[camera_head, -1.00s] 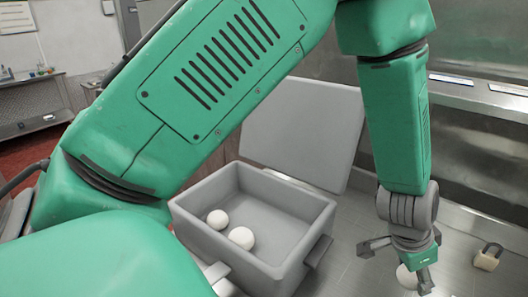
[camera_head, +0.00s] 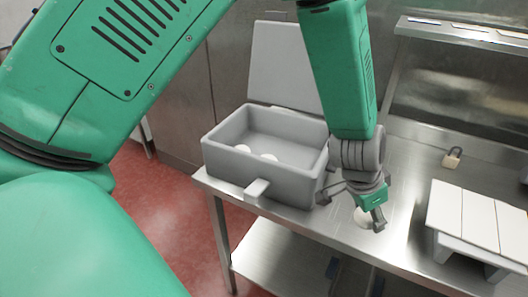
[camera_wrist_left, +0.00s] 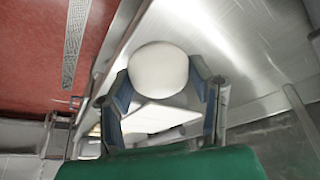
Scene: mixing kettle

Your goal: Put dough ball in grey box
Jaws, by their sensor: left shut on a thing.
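My left gripper (camera_head: 360,208) is shut on a white dough ball (camera_head: 363,219), which is partly hidden by the fingers. In the left wrist view the dough ball (camera_wrist_left: 158,70) sits between the two fingers. The open grey box (camera_head: 265,181) stands on the steel table to the left of the gripper, with its lid (camera_head: 287,65) raised behind it. My right gripper is not in view.
A handle (camera_head: 257,188) sticks out from the box's front. A white slatted stand (camera_head: 478,222) is at the right of the steel table (camera_head: 408,205). A small padlock-like object (camera_head: 452,157) lies farther back. A steel shelf rises at the back right.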

